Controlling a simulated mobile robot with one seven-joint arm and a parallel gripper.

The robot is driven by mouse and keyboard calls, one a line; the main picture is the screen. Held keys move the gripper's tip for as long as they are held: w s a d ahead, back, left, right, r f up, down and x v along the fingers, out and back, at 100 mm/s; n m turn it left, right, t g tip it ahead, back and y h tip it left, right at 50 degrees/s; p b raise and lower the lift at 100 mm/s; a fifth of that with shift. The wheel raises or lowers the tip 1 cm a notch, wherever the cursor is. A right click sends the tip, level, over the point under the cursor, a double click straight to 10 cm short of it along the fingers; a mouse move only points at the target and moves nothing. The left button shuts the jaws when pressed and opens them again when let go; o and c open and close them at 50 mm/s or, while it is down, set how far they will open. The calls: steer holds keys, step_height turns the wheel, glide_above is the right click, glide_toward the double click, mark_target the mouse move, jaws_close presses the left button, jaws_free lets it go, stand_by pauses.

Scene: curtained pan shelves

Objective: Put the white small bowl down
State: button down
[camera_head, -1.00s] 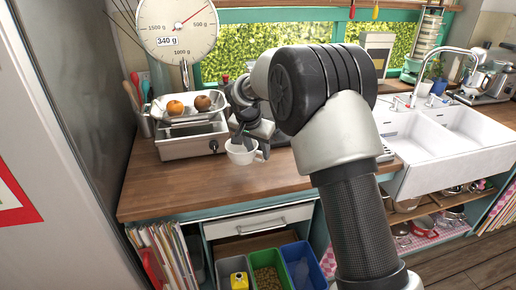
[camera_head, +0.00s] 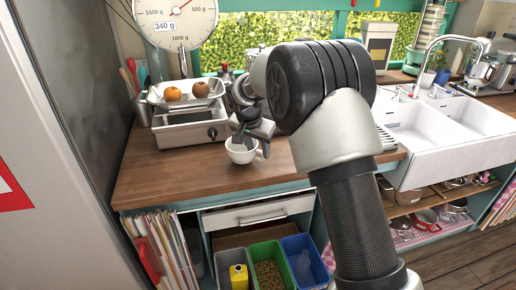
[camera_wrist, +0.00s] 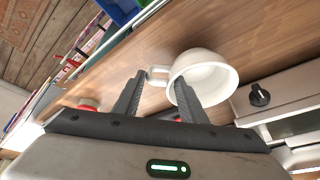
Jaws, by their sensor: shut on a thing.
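The white small bowl (camera_head: 240,153), a cup-like bowl with a side handle, is upright over the wooden counter, in front of the scale. My gripper (camera_head: 246,136) is shut on it from above. In the wrist view the bowl (camera_wrist: 211,77) shows its open mouth and handle (camera_wrist: 157,76). My gripper's fingers (camera_wrist: 158,85) straddle the bowl's handle-side wall, one finger overlapping its mouth and the other outside. I cannot tell whether its base touches the counter.
A kitchen scale (camera_head: 188,132) with two round fruits in its tray stands behind left. The white double sink (camera_head: 425,135) is at right. Bare counter (camera_head: 165,180) lies left and in front of the bowl. Coloured bins (camera_head: 267,275) stand below the counter.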

stand_by(0.3)
steer(key=shift+f+b, duration=0.7)
steer(key=shift+f, duration=0.25)
steer(key=c, duration=1)
jaws_free()
steer(key=v, duration=1.7)
steer(key=shift+s+r, duration=0.1)
steer(key=shift+r, duration=0.1)
steer(key=shift+c, duration=0.6)
